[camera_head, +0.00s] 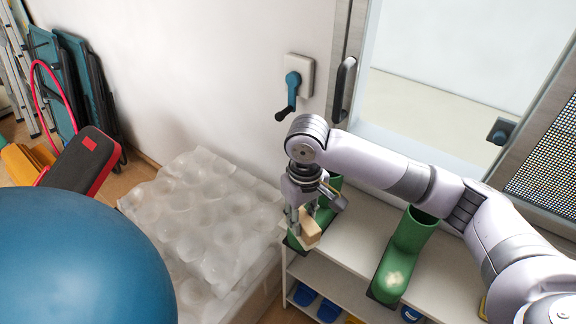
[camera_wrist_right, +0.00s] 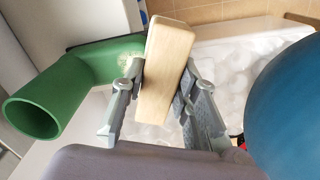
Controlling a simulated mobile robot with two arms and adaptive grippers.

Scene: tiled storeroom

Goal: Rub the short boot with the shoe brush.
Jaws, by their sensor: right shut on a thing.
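My right gripper (camera_head: 304,218) is shut on the shoe brush (camera_head: 309,231), a pale wooden block. In the right wrist view the brush (camera_wrist_right: 165,70) sits between both fingers (camera_wrist_right: 157,92). Its bristles are hidden. A green short boot (camera_head: 325,200) stands on the white shelf top, partly hidden behind the gripper and brush. In the wrist view that boot (camera_wrist_right: 55,95) is left of the brush, with a pale scuffed patch at its toe beside the brush; I cannot tell whether they touch. A second green boot (camera_head: 407,245) with a pale toe patch stands to the right. My left gripper is not in view.
The white shelf (camera_head: 352,292) holds blue footwear (camera_head: 328,310) below. A large blue ball (camera_head: 80,262) fills the lower left. A translucent bumpy sheet (camera_head: 205,215) lies left of the shelf. A wall with a blue-handled switch (camera_head: 292,85) rises behind.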

